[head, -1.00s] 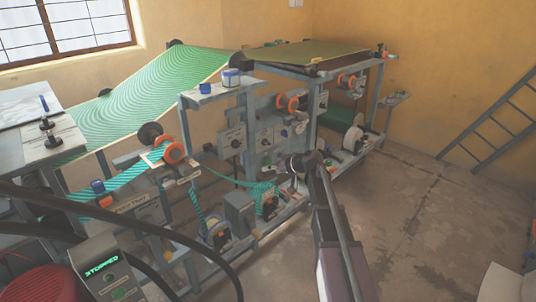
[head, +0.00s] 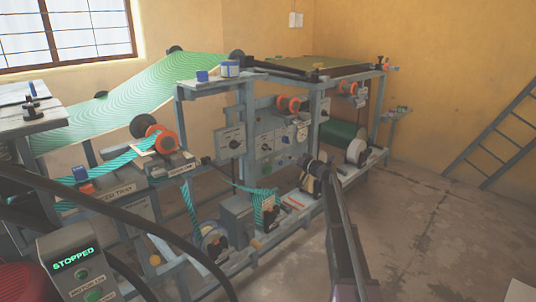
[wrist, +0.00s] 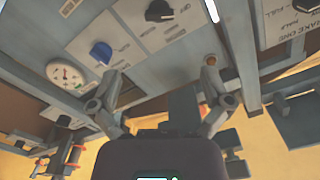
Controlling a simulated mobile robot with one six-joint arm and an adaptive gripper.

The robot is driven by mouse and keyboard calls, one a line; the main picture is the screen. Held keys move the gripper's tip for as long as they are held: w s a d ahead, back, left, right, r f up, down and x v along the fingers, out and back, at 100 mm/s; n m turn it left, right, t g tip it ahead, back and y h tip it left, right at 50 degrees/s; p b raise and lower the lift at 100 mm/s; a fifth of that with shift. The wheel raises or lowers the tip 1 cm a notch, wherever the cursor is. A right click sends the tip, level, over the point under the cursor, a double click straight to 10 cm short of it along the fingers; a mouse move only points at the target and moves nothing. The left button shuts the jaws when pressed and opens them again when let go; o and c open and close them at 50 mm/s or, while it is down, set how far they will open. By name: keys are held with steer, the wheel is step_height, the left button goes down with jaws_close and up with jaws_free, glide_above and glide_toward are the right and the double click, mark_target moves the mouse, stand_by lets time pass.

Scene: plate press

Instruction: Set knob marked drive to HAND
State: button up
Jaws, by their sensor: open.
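The press's control panel (head: 268,144) stands mid-frame in the head view, with several small knobs. No marking reading "drive" or "HAND" is legible, so I cannot tell which knob is the drive knob. In the wrist view, tilted and from close by, a blue knob (wrist: 101,52) and a black knob (wrist: 159,11) sit on grey plates with small lettering. My gripper (wrist: 162,78) is open and empty, its fingers spread below these knobs in that view. In the head view my gripper (head: 312,168) is in front of the press frame, right of and lower than the panel.
A round gauge (wrist: 66,74) is left of the blue knob. A box reading "STOPPED" (head: 75,262) with a green button and dark cables fill the head view's lower left. Floor (head: 425,240) at right is clear.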

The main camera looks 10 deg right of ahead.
mark_target(269, 148)
stand_by(0.4)
steer(key=x, duration=1.3)
steer(key=shift+w+a, duration=0.25)
steer(key=shift+w, duration=0.1)
steer(key=c, duration=1.2)
steer(key=shift+o, duration=0.2)
steer(key=shift+a, duration=0.25)
steer(key=shift+d, duration=0.15)
